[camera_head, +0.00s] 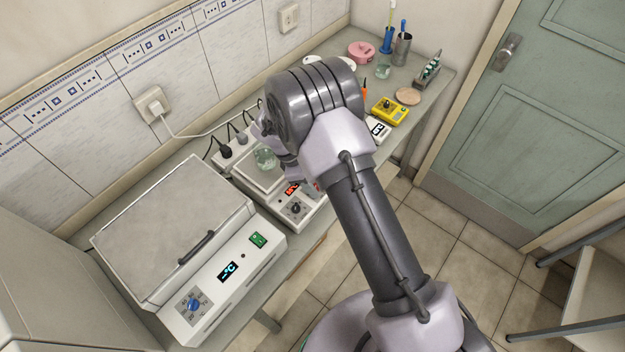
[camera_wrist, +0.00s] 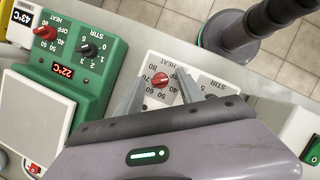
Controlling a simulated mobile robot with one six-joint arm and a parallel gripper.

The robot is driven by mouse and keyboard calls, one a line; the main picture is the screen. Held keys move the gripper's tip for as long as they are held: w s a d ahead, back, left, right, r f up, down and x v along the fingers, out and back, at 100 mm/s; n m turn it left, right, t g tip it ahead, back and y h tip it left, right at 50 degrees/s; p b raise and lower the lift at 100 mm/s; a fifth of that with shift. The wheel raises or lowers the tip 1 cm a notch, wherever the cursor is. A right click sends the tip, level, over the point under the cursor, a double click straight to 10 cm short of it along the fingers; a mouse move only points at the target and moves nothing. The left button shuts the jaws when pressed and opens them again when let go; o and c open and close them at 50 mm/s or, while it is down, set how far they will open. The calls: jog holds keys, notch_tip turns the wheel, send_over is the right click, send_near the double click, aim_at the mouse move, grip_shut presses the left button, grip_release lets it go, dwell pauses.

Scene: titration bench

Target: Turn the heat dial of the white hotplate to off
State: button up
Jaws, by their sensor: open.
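The white hotplate (camera_head: 250,181) stands mid-bench in the head view, partly behind my arm, with a glass vessel (camera_head: 265,158) on its plate. Its red-lit display (camera_head: 291,189) and black stir dial (camera_head: 297,208) show on the front panel. In the wrist view its red heat dial (camera_wrist: 160,80) sits among printed numbers; its pointer setting is too small to read. My gripper (camera_wrist: 161,76) is open, with one finger on each side of the red dial. I cannot tell whether the fingers touch it. The gripper's body hides the panel's lower part.
A green hotplate (camera_wrist: 85,80) with a red and a black dial is close beside, left in the wrist view. A large lidded white bath (camera_head: 180,235) stands at the left in the head view. A yellow device (camera_head: 390,109) and small items stand farther along the bench.

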jog(key=p+v, duration=0.2)
jog(key=v, duration=1.5)
jog(key=shift+a+r, duration=0.15)
jog(key=s+d+r+m+t+y+b, duration=0.1)
jog(key=s+d+r+m+y+b, duration=0.1)
jog(key=s+d+r+m+b, duration=0.3)
jog(key=s+d+r+m+t+y+b, duration=0.1)
jog(key=s+d+r+m+y+b, duration=0.2)
jog(key=d+m+b, duration=0.4)
jog(key=s+d+f+m+t+b, duration=0.1)
jog(key=s+d+m+b, duration=0.1)
jog(key=s, duration=0.3)
jog(key=s+d+f+m+t+y+b, duration=0.1)
jog(key=s+f+m+b, duration=0.1)
jog(key=s+m, duration=0.2)
jog(key=s+d+f+m+t+b, duration=0.1)
jog(key=s+d+m+t+b, duration=0.1)
jog(key=s, duration=0.4)
jog(key=shift+s+d+f+m+b, duration=0.2)
jog(key=shift+s+d+m+b, duration=0.15)
jog(key=shift+m, duration=0.55)
